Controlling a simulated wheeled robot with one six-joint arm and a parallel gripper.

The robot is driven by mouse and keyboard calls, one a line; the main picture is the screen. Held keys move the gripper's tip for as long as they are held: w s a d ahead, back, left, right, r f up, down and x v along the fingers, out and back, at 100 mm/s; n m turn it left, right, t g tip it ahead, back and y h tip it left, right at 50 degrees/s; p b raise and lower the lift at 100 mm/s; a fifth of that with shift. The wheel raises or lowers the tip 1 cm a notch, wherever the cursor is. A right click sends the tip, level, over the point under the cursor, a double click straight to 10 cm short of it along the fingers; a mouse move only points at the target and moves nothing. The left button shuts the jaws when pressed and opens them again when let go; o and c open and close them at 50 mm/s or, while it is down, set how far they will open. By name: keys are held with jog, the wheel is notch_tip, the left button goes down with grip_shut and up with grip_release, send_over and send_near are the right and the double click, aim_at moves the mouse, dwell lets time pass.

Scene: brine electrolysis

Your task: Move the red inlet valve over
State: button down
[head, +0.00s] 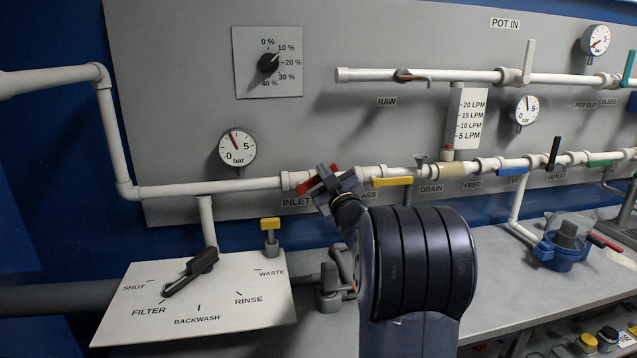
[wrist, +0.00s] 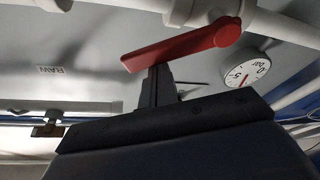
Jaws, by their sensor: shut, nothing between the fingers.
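The red inlet valve handle (head: 312,183) sits on the white lower pipe above the INLET label, partly hidden by my gripper (head: 326,176). In the wrist view the red handle (wrist: 185,45) runs slantwise from its pivot at upper right to its free end at left. My gripper (wrist: 156,82) is shut and empty, its fingertips close beside the handle near the free end. I cannot tell whether they touch it.
A yellow valve handle (head: 392,181) is just right of my gripper on the same pipe. A pressure gauge (head: 237,147) hangs above left. The filter selector plate (head: 230,312) with its black lever (head: 190,270) lies below left. A grey bench (head: 520,275) extends right.

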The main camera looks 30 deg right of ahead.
jog(key=shift+s+d+f+m+h+b, duration=0.1)
jog(key=shift+d+f+m+h+b, duration=0.2)
jog(key=shift+f+m+h+b, duration=0.6)
jog(key=shift+s+d+f+m+h+b, duration=0.1)
jog(key=shift+d+f+m+h+b, duration=0.15)
jog(key=shift+m+b, duration=1.2)
jog(key=shift+s+d+f+m+h+b, duration=0.1)
jog(key=shift+d+f+m+h+b, duration=0.35)
jog(key=shift+m, duration=1.3)
jog(key=shift+a+f+h, duration=0.15)
jog(key=shift+h, duration=0.15)
jog(key=s+a, duration=0.2)
jog(key=s, duration=0.7)
jog(key=shift+a+r, duration=0.3)
jog(key=shift+r, duration=0.05)
jog(key=shift+w, duration=0.1)
